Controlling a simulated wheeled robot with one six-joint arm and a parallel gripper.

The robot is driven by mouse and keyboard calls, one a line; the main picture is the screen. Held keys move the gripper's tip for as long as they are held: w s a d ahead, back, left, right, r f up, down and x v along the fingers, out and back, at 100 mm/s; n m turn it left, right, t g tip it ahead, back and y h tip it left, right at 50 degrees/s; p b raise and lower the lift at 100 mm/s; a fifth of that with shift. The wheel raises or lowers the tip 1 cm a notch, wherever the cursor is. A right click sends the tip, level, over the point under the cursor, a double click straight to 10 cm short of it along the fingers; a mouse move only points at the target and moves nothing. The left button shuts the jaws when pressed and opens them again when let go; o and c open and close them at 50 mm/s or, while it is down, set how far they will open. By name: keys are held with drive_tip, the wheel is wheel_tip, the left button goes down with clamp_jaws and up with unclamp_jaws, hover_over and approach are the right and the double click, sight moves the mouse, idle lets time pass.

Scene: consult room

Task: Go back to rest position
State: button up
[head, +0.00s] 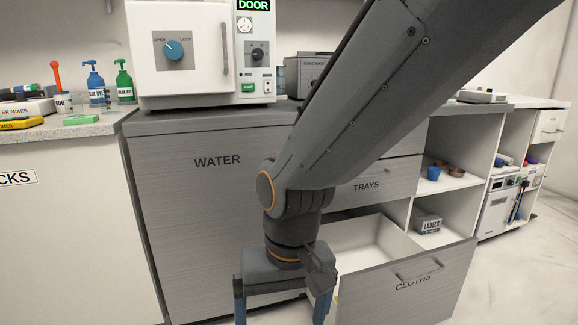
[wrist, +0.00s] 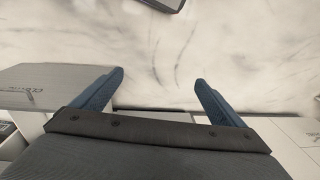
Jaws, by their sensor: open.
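My gripper (head: 280,300) hangs low in front of the cabinets in the head view, pointing down, beside the open cloths drawer. Its fingertips run past the lower edge of that view. In the wrist view my gripper (wrist: 160,82) shows two blue fingers spread wide with nothing between them, above a pale marbled floor (wrist: 220,50). The cloths drawer (head: 405,295) is pulled out, and the part of its inside that shows looks empty. Its front (wrist: 60,88) appears at the left of the wrist view. My arm hides part of the trays drawer (head: 372,186).
The water cabinet (head: 215,220) stands behind my gripper at left. A white machine with a door (head: 180,45) sits on the counter above. Blue and green pump bottles (head: 124,82) stand at left. Open shelves (head: 450,185) hold small cups and a labels box (head: 427,221). Floor is free at right.

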drive_tip(key=s+f+n+b, duration=0.3)
drive_tip(key=s+b, duration=0.1)
drive_tip(key=s, duration=0.1)
drive_tip(key=d+r+m+p, duration=0.3)
drive_tip(key=d+r+p, duration=0.7)
drive_tip(key=r+p, duration=0.3)
drive_tip(key=d+r+m+h+p, duration=0.1)
drive_tip(key=d+r+m+p, duration=0.2)
drive_tip(key=d+r+p, duration=0.7)
wheel_tip(320, 180, up, 3)
drive_tip(key=p, duration=0.9)
drive_tip(key=shift+s+d+r, duration=0.15)
drive_tip(key=shift+s+d, duration=0.05)
drive_tip(key=shift+s, duration=0.1)
